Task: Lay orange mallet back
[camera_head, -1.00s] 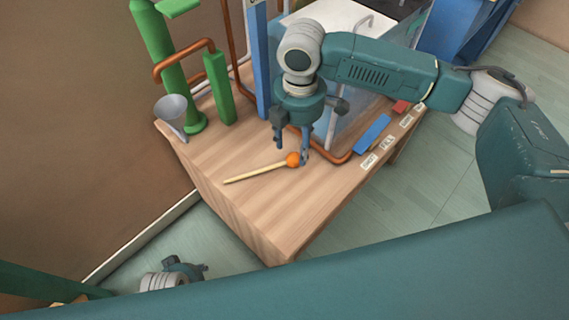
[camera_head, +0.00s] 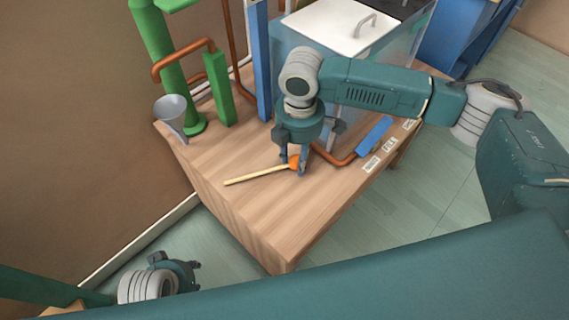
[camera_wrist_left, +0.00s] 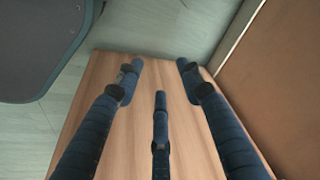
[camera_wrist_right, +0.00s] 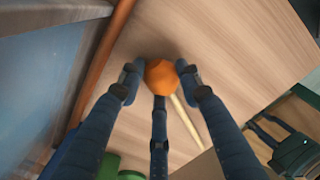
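The orange mallet has a round orange head (camera_wrist_right: 160,77) and a pale wooden stick (camera_head: 252,176). It lies on the wooden table, stick pointing left in the head view. My right gripper (camera_head: 293,168) is low over the table at the mallet's head. In the right wrist view its fingers are spread on either side of the orange head, not visibly closed on it. My left gripper (camera_head: 196,273) is open and empty, apart from the mallet, at the lower left in the head view.
A blue block (camera_head: 374,136) and small labels lie to the right. The table's front is clear.

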